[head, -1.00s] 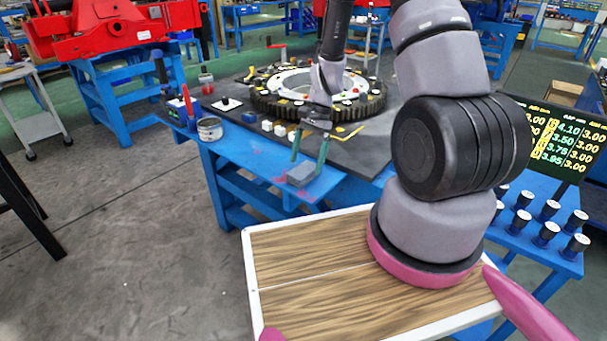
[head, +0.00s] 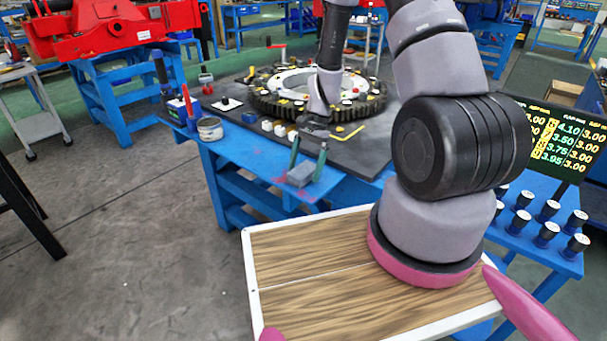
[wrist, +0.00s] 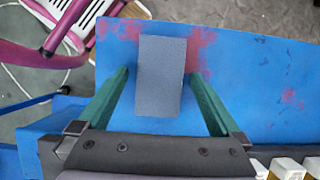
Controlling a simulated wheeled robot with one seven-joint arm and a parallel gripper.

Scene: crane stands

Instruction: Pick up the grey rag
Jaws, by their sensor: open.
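The grey rag (head: 301,173) lies on the blue bench shelf (head: 245,150), close to its front edge. In the wrist view the rag (wrist: 161,76) is a flat grey rectangle on the blue surface, which has red stains. My gripper (head: 307,175) points down at the rag, with its two green fingers apart. In the wrist view my gripper (wrist: 160,82) has one finger on each side of the rag. Gaps show between the rag and the fingers. The height of the fingertips above the shelf is hard to tell.
A black mat (head: 348,163) with a large gear ring (head: 372,104) lies behind the rag. Small white blocks (head: 280,129) stand near the mat's front edge. A round tin (head: 210,130) stands to the left on the shelf. The shelf between tin and rag looks clear.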

